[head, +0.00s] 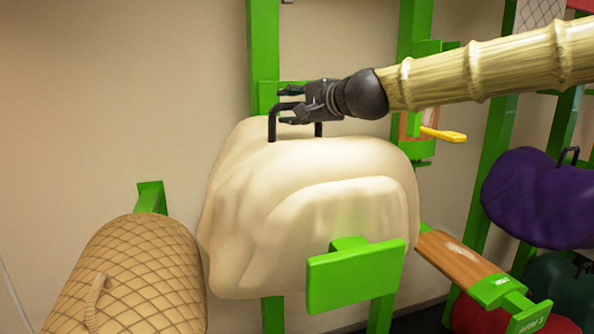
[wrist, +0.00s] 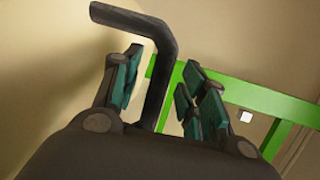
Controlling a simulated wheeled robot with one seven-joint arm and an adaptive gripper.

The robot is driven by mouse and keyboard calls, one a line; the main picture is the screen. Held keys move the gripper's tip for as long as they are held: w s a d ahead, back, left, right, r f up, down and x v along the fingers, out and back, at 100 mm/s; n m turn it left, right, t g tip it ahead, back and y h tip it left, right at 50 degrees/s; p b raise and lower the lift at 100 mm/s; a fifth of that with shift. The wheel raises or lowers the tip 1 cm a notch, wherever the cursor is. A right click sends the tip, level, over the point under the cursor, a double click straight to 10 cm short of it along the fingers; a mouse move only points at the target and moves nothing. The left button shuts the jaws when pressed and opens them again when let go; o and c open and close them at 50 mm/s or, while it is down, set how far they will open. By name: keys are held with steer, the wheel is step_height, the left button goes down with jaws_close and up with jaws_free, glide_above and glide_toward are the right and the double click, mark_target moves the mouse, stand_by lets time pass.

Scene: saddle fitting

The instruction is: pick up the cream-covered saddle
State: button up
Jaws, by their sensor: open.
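The cream-covered saddle (head: 310,200) hangs over a green rack arm in the middle of the head view. A dark handle (head: 272,122) stands up from its top. My gripper (head: 285,103) is at the handle, just above the saddle, with its fingers pointing left. In the wrist view the dark bent handle (wrist: 158,75) rises between the fingers of my gripper (wrist: 160,90). The fingers are apart, with gaps visible beside the bar.
A tan quilted saddle (head: 130,275) sits at lower left, close beside the cream one. A green end plate (head: 355,275) stands in front of the cream saddle. A purple saddle (head: 535,195) and an empty wooden-topped arm (head: 460,262) are at right. Green posts (head: 263,50) rise behind.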

steer(key=shift+w+a+f, duration=0.15)
steer(key=shift+w, duration=0.2)
steer(key=shift+s, duration=0.1)
jaws_close()
steer(key=shift+r, duration=0.2)
